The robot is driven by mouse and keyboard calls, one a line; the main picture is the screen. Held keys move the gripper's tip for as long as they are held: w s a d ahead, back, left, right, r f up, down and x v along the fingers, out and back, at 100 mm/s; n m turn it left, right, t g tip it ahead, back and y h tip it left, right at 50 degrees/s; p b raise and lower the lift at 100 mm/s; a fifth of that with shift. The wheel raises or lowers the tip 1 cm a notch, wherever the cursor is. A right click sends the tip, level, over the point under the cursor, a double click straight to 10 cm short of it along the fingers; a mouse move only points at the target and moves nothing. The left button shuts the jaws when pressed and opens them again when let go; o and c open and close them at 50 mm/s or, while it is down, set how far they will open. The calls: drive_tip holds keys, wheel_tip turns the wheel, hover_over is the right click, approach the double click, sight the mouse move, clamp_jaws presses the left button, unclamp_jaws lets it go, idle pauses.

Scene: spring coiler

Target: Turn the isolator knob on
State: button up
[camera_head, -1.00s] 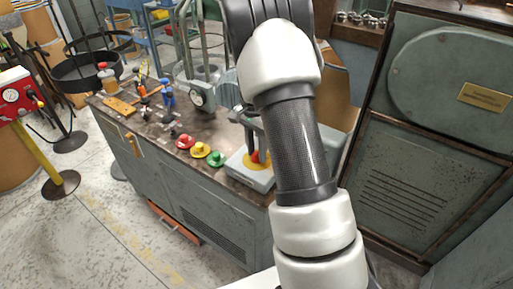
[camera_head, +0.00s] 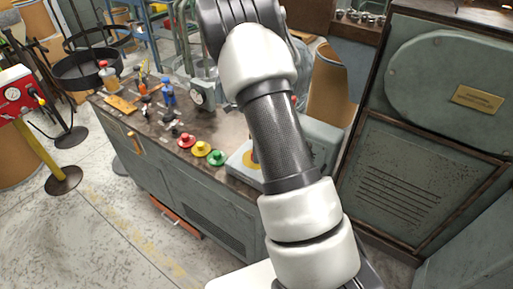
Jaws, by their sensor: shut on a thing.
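The isolator's grey box (camera_head: 239,172) sits at the front right corner of the grey machine's top. A sliver of its yellow plate (camera_head: 250,159) shows at the left edge of my arm. The red knob on that plate is hidden behind my arm now, so I cannot see how it is turned. My arm crosses the middle of the view in front of the box. My gripper is hidden behind the arm, and I cannot see its fingers or what they touch.
Red (camera_head: 186,140), yellow (camera_head: 201,149) and green (camera_head: 217,158) push buttons stand in a row left of the box. A round gauge (camera_head: 197,97) and hand tools (camera_head: 168,93) are farther back. A tall grey cabinet (camera_head: 410,190) stands close on the right. Open floor lies at front left.

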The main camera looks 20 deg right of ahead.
drive_tip(key=shift+m, duration=0.4)
drive_tip(key=o, duration=1.1)
drive_tip(key=shift+c, duration=0.2)
drive_tip(key=shift+f+n, duration=0.1)
drive_tip(key=shift+n, duration=0.2)
